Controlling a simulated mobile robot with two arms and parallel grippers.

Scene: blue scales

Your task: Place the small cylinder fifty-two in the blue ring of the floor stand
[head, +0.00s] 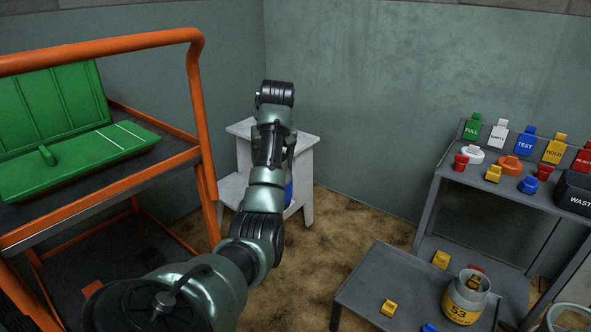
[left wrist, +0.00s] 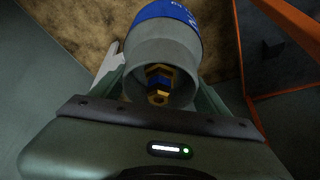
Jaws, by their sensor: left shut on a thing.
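A small grey cylinder with a blue band (left wrist: 165,12) is in the left wrist view, its brass valve (left wrist: 158,82) facing the camera inside a grey collar. The marking on the band is cut off, so I cannot read a number. My left gripper (left wrist: 160,90) is shut on the collar, with a green finger on each side. In the head view my left arm hides most of the gripper; a bit of blue (head: 289,193) shows beside it, probably the band. I cannot make out a floor stand with a blue ring. My right gripper is not in view.
A pale stool (head: 308,170) stands behind my arm. An orange-framed cart (head: 205,120) with a green case (head: 75,165) is at left. At right are a low grey table (head: 365,285) with a yellow-banded cylinder (head: 466,300), and a shelf (head: 455,180) with coloured tags. Brown floor lies between.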

